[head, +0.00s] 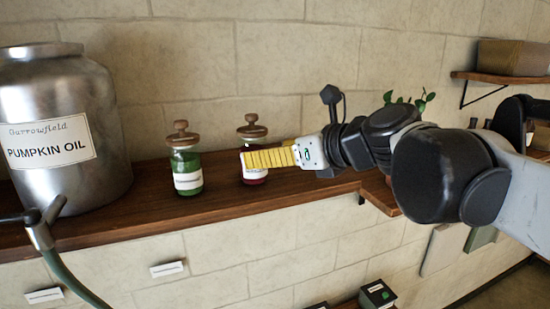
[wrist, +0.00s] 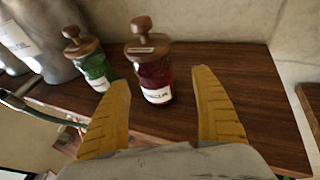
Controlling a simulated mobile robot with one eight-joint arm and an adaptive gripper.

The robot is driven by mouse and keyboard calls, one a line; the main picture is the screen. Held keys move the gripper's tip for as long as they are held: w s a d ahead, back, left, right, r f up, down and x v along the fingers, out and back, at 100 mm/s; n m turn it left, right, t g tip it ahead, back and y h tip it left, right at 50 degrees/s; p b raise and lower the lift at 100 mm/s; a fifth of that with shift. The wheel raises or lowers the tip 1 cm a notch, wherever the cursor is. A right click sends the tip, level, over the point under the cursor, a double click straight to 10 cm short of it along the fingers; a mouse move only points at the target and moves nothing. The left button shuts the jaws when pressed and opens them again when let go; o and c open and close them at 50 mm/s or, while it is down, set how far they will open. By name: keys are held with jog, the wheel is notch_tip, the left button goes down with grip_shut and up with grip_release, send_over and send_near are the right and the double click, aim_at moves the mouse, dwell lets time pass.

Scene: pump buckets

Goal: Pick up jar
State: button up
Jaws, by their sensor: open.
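A glass jar with dark red contents, a white label and a wooden knobbed lid (wrist: 152,75) stands upright on the wooden shelf. In the head view the red jar (head: 252,128) is partly hidden behind my gripper. A similar jar with green contents (head: 186,165) stands to its left; the green jar also shows in the wrist view (wrist: 88,62). My gripper (head: 245,161) has yellow fingers. In the wrist view my gripper (wrist: 162,95) is open and empty, its fingers spread, with the red jar ahead between them, nearer the left finger. I cannot tell any contact.
A large metal Pumpkin Oil can (head: 65,120) stands on the wooden shelf (head: 130,215) at the left, with a hose and spout (head: 45,235) before it. A stone wall rises behind. In the wrist view the shelf right of the red jar is clear.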

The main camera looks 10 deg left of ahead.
jog(key=shift+w+a+f, duration=0.1)
jog(key=shift+a, duration=0.3)
jog(key=p+x, duration=0.2)
jog(key=x, duration=0.2)
jog(key=shift+a+f, duration=0.25)
jog(key=shift+a, duration=0.05)
jog(key=shift+s+d+r, duration=0.1)
jog(key=shift+s+d, duration=0.1)
jog(key=shift+s, duration=0.05)
jog(key=shift+c, duration=0.5)
jog(key=c, duration=1.4)
